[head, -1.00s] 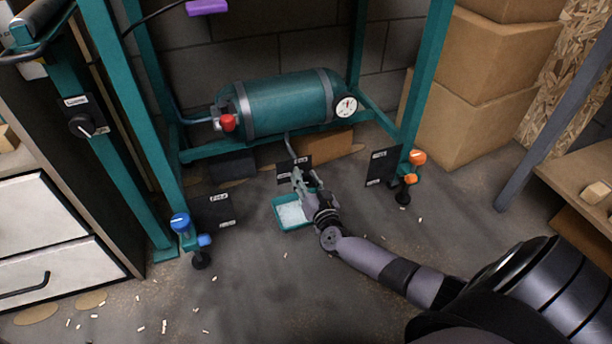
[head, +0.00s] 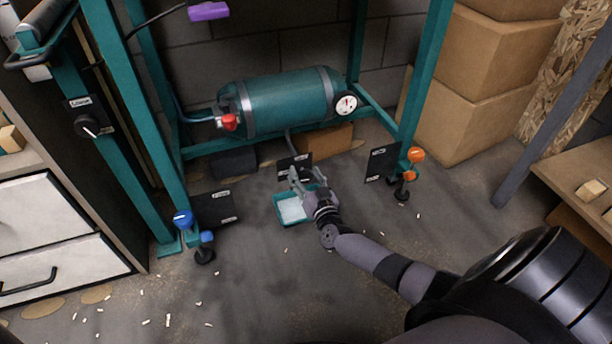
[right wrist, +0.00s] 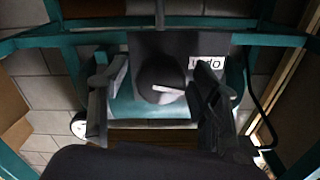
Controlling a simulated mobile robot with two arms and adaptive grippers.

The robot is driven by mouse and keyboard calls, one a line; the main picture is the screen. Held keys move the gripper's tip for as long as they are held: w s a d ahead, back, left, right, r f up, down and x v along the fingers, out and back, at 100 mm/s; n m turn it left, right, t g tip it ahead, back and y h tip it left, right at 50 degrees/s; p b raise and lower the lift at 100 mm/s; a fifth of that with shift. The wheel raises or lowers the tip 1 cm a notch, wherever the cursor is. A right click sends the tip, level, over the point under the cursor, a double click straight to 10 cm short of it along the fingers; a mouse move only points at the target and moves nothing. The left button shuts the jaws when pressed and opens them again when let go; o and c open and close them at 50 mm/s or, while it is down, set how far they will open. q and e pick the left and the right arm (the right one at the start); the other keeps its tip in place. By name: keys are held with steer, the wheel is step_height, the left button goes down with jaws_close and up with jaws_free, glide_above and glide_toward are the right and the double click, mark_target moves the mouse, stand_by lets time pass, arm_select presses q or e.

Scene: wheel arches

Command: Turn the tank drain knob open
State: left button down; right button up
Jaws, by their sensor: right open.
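The teal tank (head: 290,103) lies on its side low in the frame. A dark plate (head: 292,165) hangs below it, partly behind my right gripper (head: 306,181). In the right wrist view, a round dark knob (right wrist: 158,75) with a white pointer mark sits in front of that plate, whose white label (right wrist: 208,68) appears upside down. My right gripper is open, with one finger on each side of the knob; I cannot tell whether either touches it. In the head view the knob is hidden or too small to make out. My left gripper is not in view.
A teal tray (head: 279,210) with pale contents lies on the floor under the gripper. A red valve handle (head: 230,122) and a round gauge (head: 346,104) are on the tank. Blue (head: 182,220) and orange (head: 416,155) fittings flank the frame. Cardboard boxes (head: 470,115) stand right.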

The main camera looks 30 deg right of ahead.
steer(key=shift+s+a, duration=0.1)
steer(key=shift+s, duration=0.3)
steer(key=v, duration=1.1)
steer(key=shift+s, duration=0.1)
